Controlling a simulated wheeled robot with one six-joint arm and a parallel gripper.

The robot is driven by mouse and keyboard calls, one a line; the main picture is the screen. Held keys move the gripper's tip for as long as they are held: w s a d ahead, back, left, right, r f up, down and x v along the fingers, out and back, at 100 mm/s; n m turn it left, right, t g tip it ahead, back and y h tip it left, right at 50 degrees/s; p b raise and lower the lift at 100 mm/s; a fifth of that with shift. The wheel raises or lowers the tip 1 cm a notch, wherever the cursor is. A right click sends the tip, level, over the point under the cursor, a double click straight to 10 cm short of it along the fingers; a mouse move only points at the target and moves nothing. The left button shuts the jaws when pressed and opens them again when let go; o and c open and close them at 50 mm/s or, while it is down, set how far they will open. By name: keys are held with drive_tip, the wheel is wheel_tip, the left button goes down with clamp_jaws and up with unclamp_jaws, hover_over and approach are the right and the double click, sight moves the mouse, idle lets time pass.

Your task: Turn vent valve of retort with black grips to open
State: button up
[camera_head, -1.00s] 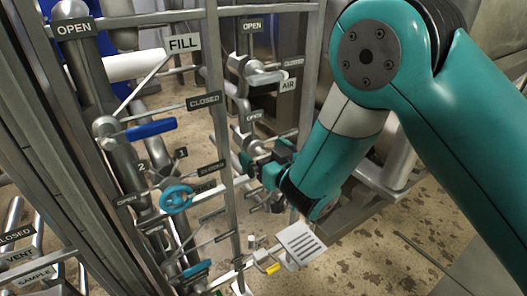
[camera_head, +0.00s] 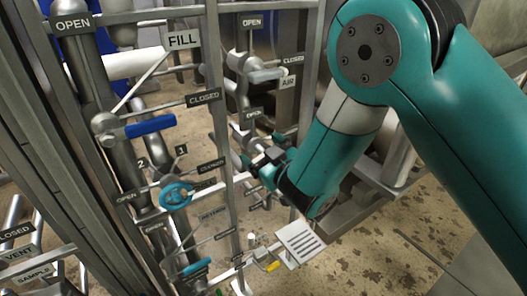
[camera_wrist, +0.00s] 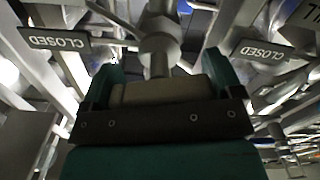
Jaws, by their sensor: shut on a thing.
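My gripper (camera_head: 258,164) is at the piping behind the rack's upright post. It is shut on a valve handle, which the fingers mostly hide. In the wrist view my gripper (camera_wrist: 165,78) has one teal finger on each side, with a grey valve stem (camera_wrist: 158,68) running between them to a metal valve body (camera_wrist: 160,40). CLOSED plates (camera_wrist: 55,40) stand on both sides in the wrist view. The handle's colour and exact angle, and this valve's name plate, are not clear.
The AIR valve handle (camera_head: 266,75) is above my gripper. The rack post (camera_head: 222,130) is close beside my gripper.

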drive_tip(key=shift+n, duration=1.1)
drive_tip(key=o, duration=0.7)
drive_tip(key=shift+o, duration=0.2)
drive_tip(key=shift+s+f, duration=0.1)
